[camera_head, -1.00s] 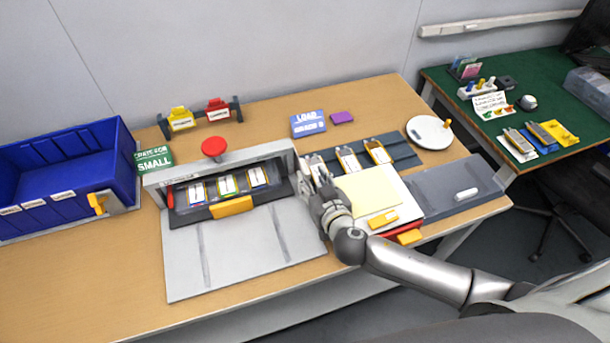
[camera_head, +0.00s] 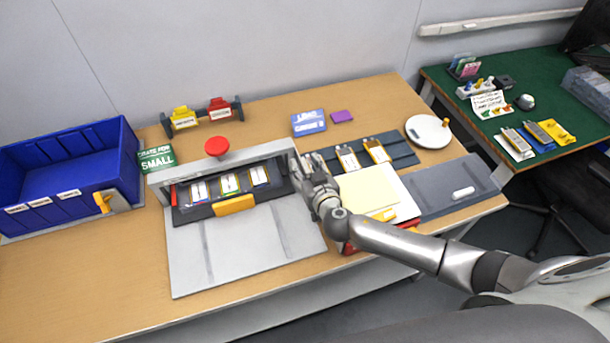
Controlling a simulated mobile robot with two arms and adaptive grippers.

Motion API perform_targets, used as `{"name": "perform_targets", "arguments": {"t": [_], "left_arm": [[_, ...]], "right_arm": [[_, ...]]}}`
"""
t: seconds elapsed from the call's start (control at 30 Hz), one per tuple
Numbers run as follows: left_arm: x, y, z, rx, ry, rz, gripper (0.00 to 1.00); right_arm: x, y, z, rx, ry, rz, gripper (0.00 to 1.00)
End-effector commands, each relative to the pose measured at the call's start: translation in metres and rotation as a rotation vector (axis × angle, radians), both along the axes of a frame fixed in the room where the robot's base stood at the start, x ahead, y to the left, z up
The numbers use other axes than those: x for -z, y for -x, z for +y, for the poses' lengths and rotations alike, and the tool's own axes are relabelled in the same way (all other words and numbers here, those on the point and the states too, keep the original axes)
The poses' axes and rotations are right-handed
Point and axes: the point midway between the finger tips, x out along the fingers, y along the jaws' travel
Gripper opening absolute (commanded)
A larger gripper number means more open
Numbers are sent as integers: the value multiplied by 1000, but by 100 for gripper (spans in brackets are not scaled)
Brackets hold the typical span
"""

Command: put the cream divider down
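The cream divider (camera_head: 368,190) lies flat on top of a white sheet or board (camera_head: 409,201) at the right of the table. My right gripper (camera_head: 308,164) is just left of the divider, near the right end of the grey press-like fixture (camera_head: 222,165). Its fingers point away from me, and the divider lies beside its wrist rather than between its fingertips. The fingers are too small to tell whether they are open or shut. My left gripper is not in view.
A dark rack (camera_head: 402,150) with pouch cells stands behind the divider. A grey lidded panel (camera_head: 450,186) is to its right. A white round plate (camera_head: 427,132) is at the back. A blue bin (camera_head: 65,175) stands at the left. The front left of the table is bare.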

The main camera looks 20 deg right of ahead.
Motion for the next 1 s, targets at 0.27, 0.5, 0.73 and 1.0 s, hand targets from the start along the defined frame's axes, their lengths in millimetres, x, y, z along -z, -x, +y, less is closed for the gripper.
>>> {"name": "perform_targets", "arguments": {"t": [0.27, 0.5, 0.73, 1.0], "left_arm": [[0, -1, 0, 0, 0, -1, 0], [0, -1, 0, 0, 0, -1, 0], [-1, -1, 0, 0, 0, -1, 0], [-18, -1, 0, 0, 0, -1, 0]], "right_arm": [[0, 0, 0, 1, 0, 0, 1], [-1, 0, 0, 1, 1, -1, 0], [-2, 0, 0, 1, 0, -1, 0], [-29, 0, 0, 2, -4, -2, 0]]}}
